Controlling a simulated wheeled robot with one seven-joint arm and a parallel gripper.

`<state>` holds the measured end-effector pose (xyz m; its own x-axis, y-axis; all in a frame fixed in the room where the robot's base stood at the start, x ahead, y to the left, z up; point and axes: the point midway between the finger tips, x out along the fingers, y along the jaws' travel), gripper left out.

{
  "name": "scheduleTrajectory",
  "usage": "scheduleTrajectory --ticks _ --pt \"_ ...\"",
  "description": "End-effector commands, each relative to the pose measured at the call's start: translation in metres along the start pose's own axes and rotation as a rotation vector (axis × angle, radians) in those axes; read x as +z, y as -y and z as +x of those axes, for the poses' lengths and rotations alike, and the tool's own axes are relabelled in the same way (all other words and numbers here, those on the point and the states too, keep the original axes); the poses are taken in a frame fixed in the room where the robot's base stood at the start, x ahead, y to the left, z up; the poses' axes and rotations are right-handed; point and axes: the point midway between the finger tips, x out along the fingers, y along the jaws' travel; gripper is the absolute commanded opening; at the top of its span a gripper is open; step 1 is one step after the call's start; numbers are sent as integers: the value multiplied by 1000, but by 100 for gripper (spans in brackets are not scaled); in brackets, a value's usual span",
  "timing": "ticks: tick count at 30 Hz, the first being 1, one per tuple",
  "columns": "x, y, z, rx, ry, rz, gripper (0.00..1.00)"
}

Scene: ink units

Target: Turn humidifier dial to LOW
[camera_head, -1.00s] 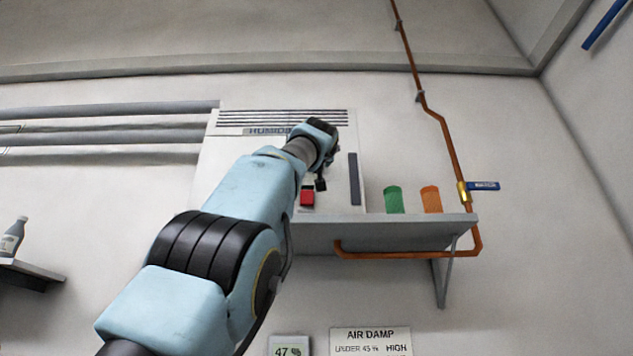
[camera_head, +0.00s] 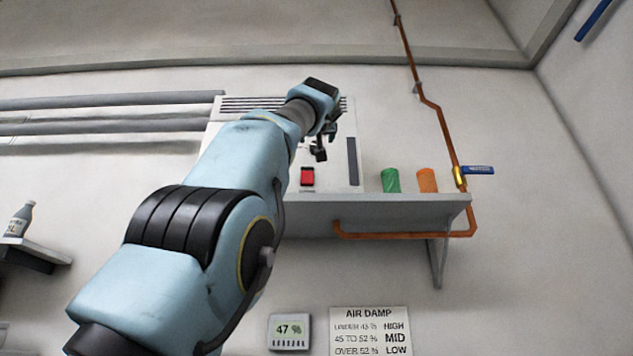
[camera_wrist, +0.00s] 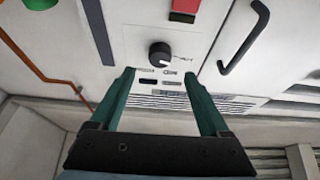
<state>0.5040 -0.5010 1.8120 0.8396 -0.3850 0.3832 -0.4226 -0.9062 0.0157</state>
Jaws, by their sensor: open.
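The humidifier (camera_head: 355,125) is a pale box on the wall shelf, mostly hidden behind my arm in the head view. Its black round dial (camera_wrist: 160,54) shows in the wrist view with a light pointer mark. Small labels sit around the dial; only the one at its right is partly legible. My gripper (camera_wrist: 162,74) is open, its two green fingers apart on either side below the dial in the picture, not visibly touching it. In the head view my gripper (camera_head: 320,153) is in front of the humidifier, above the red switch (camera_head: 307,176).
A wall display (camera_head: 289,330) reads 47 %, beside an air damp chart (camera_head: 370,332) listing 45 to 52 % as MID. Green (camera_head: 390,180) and orange (camera_head: 427,180) cylinders stand on the shelf (camera_head: 400,208). A copper pipe (camera_head: 445,130) runs at right. A black handle (camera_wrist: 245,38) projects nearby.

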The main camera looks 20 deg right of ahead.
Motion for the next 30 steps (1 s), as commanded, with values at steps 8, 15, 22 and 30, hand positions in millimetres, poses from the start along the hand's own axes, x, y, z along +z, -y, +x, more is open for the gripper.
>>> scheduleTrajectory --ticks 8,15,22,30 --pt "1 0 -31 1 -1 0 80" --pt "-1 0 -33 0 0 0 80" --pt "0 0 -33 0 0 0 80" --pt "0 0 -33 0 0 0 80"
